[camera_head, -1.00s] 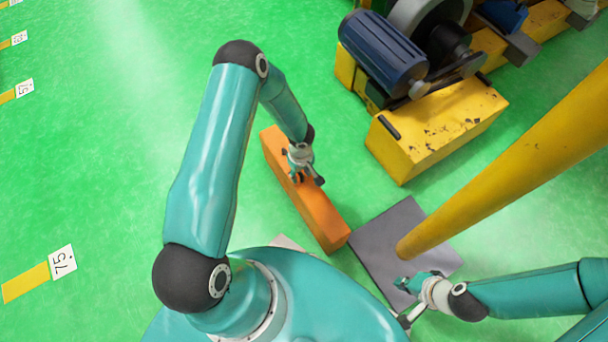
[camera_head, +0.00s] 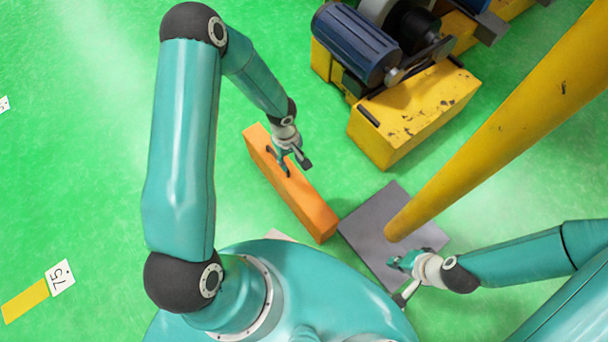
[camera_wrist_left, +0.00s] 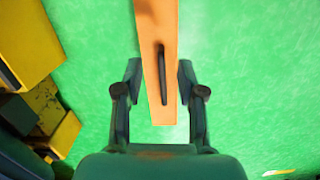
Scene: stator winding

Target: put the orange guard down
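The orange guard (camera_head: 310,209) is a long bar lying on the green floor in the head view. In the left wrist view the guard (camera_wrist_left: 158,105) runs away from me, with a dark handle (camera_wrist_left: 161,66) on its top. My left gripper (camera_head: 292,160) is over the guard's far half; its fingers (camera_wrist_left: 160,92) are spread on either side of the bar's near end in the left wrist view, with nothing clasped between them. My right gripper (camera_head: 396,280) is open and empty, low over the grey plate's near edge.
A yellow post (camera_head: 480,155) rises from a grey floor plate (camera_head: 368,222) just right of the guard. A yellow machine base (camera_head: 420,110) with a blue motor (camera_head: 355,42) stands beyond. The green floor to the left is clear apart from markings.

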